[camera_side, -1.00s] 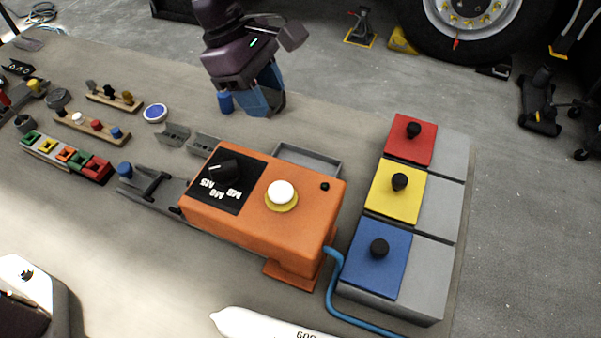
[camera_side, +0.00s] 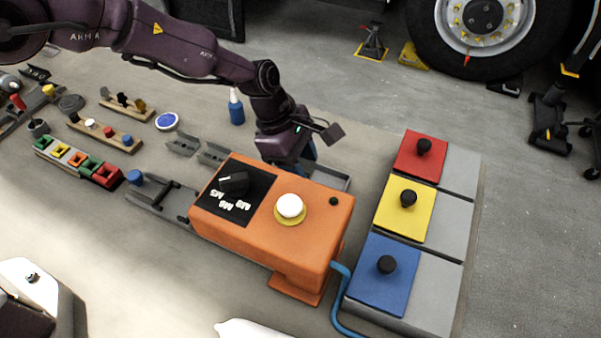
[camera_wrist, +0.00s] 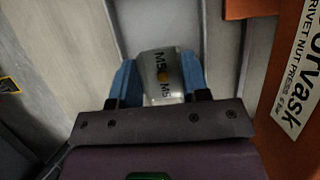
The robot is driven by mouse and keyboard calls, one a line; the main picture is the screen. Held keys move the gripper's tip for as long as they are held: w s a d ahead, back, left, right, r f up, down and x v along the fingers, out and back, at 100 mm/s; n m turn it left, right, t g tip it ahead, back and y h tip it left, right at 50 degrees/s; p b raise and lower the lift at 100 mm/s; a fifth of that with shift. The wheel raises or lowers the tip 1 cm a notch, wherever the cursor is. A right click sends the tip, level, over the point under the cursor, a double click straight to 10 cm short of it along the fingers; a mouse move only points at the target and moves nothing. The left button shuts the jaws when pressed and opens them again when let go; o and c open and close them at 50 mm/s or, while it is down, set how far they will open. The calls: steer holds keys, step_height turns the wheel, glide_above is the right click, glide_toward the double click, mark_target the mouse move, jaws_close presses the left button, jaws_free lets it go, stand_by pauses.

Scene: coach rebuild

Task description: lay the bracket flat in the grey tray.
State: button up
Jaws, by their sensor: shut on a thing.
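My gripper (camera_side: 304,160) is low behind the orange box, at the grey tray (camera_side: 335,178), whose left part is hidden. The bracket is between the walls of the grey tray (camera_wrist: 158,25) as seen from above. I cannot tell whether it touches the tray floor. The bracket is hidden in the side view.
The orange box (camera_side: 265,235) with a white button stands right in front of the tray. Grey bins with red, yellow and blue lids (camera_side: 408,207) are to its right. Two grey angled pieces (camera_side: 197,150) and a blue bottle (camera_side: 236,110) are to the left.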

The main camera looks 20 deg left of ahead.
steer(key=shift+f, duration=1.7)
steer(key=shift+f, duration=0.15)
steer(key=o, duration=1)
steer(key=shift+o, duration=0.2)
steer(key=v, duration=1.2)
steer(key=shift+a, duration=0.1)
